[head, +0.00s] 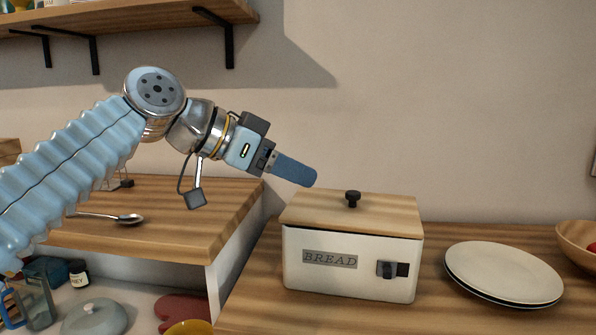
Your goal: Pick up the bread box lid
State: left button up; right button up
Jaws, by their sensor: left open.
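The bread box (350,274) is a cream box with a "BREAD" label and a dark latch on its front, standing on the wooden counter. Its wooden lid (385,217) lies on top, with a small black knob (352,199) near the middle. My left gripper (312,178) reaches in from the left, above the lid's back left part and to the left of the knob, apart from it. It points right and slightly down. It is open, with nothing visible in it; its fingers overlap in this view. My right gripper is not in view.
Stacked plates (503,272) lie right of the box, with a wooden bowl (578,243) at the right edge. A spoon (118,218) lies on the left counter. A shelf (150,14) hangs above. A lower surface at the left holds a lidded pot (94,319) and jars.

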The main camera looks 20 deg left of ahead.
aim_at(395, 216)
jog(key=k, duration=1)
